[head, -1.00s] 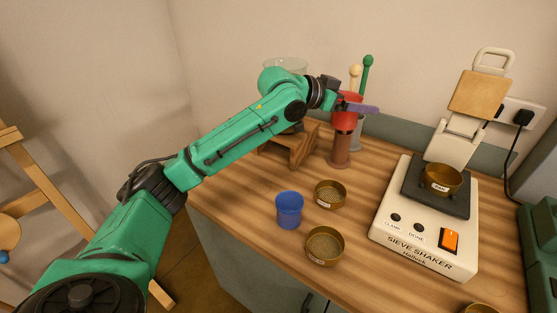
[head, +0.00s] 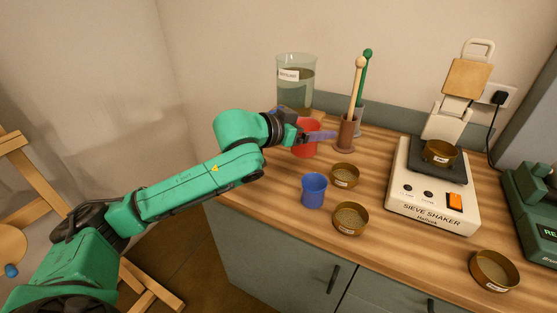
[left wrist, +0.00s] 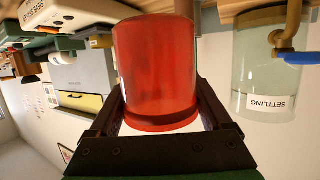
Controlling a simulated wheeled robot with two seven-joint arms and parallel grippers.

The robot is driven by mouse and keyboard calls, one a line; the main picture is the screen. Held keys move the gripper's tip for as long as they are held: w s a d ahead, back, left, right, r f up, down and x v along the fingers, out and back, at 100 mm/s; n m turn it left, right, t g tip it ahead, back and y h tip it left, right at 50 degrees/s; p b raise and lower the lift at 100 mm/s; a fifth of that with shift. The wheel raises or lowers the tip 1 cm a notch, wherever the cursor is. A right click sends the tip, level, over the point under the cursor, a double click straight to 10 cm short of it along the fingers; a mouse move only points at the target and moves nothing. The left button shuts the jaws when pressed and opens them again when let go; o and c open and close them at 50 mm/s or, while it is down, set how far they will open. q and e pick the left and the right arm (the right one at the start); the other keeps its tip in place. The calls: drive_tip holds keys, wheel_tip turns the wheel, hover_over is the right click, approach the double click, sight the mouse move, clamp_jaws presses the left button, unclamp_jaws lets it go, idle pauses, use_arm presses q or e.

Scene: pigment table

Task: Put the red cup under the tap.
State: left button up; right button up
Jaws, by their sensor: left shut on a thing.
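My left gripper (head: 314,137) is shut on the red cup (head: 305,151), which is left of the brown holder and in front of the settling jar (head: 296,70). The red cup (left wrist: 155,70) fills the middle of the left wrist view between my two dark fingers. That view is upside down. The tap (left wrist: 286,38), brass with a blue handle, is on the settling jar at right, apart from the cup. In the head view the tap is hidden behind my arm and gripper. I cannot tell whether the cup touches the table. My right gripper is not in view.
A blue cup (head: 314,190) and two brass sieves (head: 345,175) (head: 350,219) stand in front of the red cup. A brown holder (head: 345,133) with tall pestle-like tools is close at right. The sieve shaker (head: 433,208) stands further right.

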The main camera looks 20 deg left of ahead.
use_arm(q)
drive_tip(key=s+a+f+n+t+y, duration=0.1)
drive_tip(key=s+f+n+y, duration=0.1)
drive_tip(key=s+f, duration=0.6)
drive_tip(key=s+a+f+n+t+y, duration=0.1)
drive_tip(key=s+f+n+y, duration=0.2)
drive_tip(key=s+f, duration=0.6)
drive_tip(key=s+y, duration=0.2)
drive_tip(key=s, duration=0.2)
drive_tip(key=shift+s+f+n, duration=0.3)
drive_tip(key=shift+s, duration=0.1)
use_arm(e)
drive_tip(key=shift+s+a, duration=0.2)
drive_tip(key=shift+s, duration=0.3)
use_arm(q)
drive_tip(key=shift+w+a, duration=0.1)
drive_tip(key=shift+a, duration=0.1)
